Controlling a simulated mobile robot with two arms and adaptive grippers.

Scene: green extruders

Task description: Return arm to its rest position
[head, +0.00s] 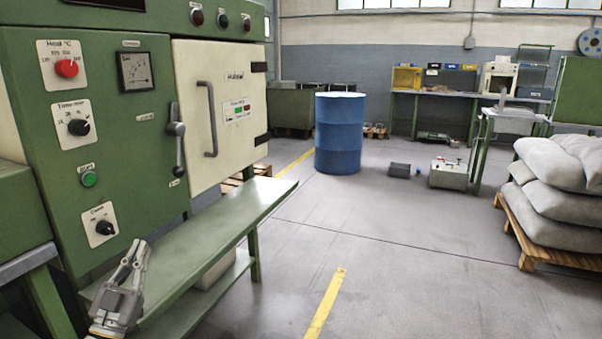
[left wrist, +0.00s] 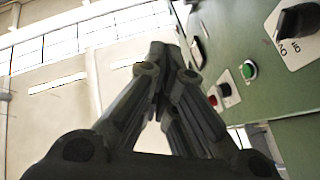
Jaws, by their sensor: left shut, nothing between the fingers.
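My left gripper (head: 134,254) is at the lower left of the head view, pointing up, in front of the green machine (head: 140,139). Its fingers are together and empty, below and to the right of the lower black knob (head: 105,228). In the left wrist view the fingertips (left wrist: 160,50) meet, with nothing between them. The machine's panel fills the right of that view, with a black knob (left wrist: 297,20) and a green button (left wrist: 249,70). My right gripper is in neither view.
A green shelf (head: 235,210) juts from the machine beside my left gripper. The cream door (head: 220,105) is shut. A blue drum (head: 338,135) stands behind on the floor. Sacks (head: 560,180) lie on a pallet at right. The middle floor is clear.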

